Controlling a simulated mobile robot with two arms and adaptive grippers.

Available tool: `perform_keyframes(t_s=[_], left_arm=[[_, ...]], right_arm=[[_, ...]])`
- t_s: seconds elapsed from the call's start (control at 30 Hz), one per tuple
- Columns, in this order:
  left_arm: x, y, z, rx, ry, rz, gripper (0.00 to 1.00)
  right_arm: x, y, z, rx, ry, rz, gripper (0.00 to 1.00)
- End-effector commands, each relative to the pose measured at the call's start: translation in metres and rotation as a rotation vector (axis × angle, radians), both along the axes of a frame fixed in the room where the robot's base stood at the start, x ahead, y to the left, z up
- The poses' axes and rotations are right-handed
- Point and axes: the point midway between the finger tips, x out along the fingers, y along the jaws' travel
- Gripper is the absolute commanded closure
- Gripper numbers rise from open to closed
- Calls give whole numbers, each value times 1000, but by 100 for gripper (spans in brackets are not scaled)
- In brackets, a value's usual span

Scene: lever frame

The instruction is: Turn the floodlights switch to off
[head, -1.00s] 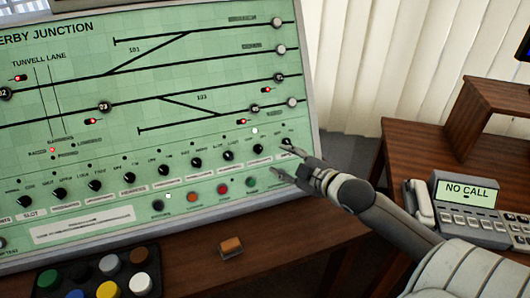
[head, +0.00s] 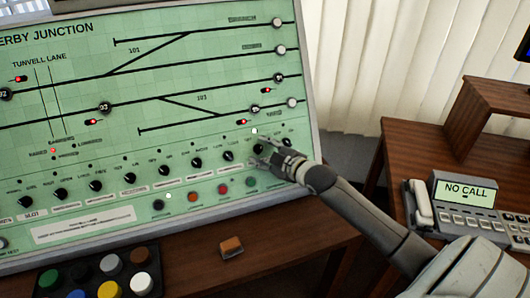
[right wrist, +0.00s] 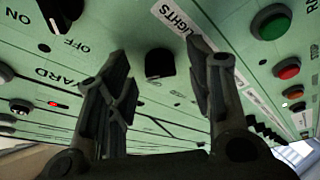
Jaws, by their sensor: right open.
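The green control panel (head: 130,150) has a row of black rotary knobs along its lower part. My right gripper (head: 259,153) is at the right end of this row, close to the panel face. It is open and empty. In the right wrist view a black knob (right wrist: 160,64) shows between and beyond the two open fingers (right wrist: 165,75), with no visible contact. Another black knob (right wrist: 62,10) is at the top left, near the words ON and OFF. A label plate ending in LIGHTS (right wrist: 178,18) is nearby. I cannot tell which knob it names. My left gripper is out of view.
Below the knobs are coloured push buttons, including a red one (head: 222,188) and a green one (right wrist: 270,22). A phone console (head: 464,200) stands at the right.

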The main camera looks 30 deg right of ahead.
Motion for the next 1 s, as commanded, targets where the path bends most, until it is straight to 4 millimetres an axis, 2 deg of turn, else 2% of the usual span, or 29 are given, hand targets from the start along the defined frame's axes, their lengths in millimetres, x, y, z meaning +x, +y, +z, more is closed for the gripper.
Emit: perform_keyframes(t_s=[0.13, 0.4, 0.5, 0.77, 1.0], left_arm=[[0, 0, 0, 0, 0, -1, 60], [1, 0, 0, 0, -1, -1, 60], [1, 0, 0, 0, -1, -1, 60], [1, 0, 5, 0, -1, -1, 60], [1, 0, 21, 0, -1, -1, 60]], right_arm=[[0, 0, 0, 0, 0, 0, 53], [0, 0, 0, 1, 0, 0, 88], [0, 0, 0, 0, 0, 0, 97], [0, 0, 2, -29, 8, 17, 97], [0, -2, 5, -142, 39, 77, 97]])
